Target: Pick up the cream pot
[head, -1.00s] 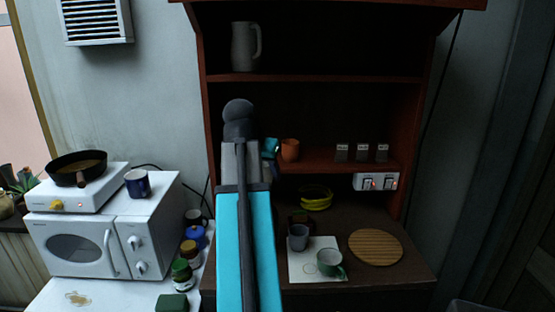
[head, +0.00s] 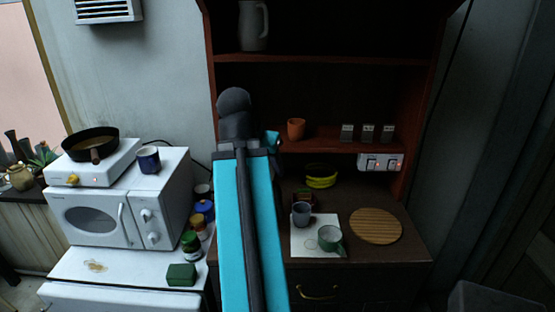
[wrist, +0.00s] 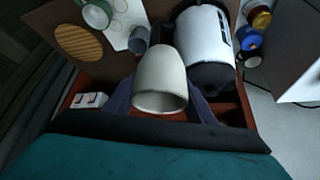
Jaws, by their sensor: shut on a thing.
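The cream pot (wrist: 160,75) is in the middle of the wrist view, a smooth pale vessel with its round opening toward the bottom of the picture. My gripper (wrist: 161,98) is shut on it, with dark bluish fingers showing on both sides of the pot. In the head view my arm covers the middle of the scene. The pot and the fingertips are hidden behind it there.
A white kettle (wrist: 205,40) is beyond the pot in the wrist view. On the counter are a grey cup (head: 301,213), a green mug (head: 330,239) and a round wooden board (head: 376,226). An orange cup (head: 296,129) stands on the shelf. A microwave (head: 118,207) is at left.

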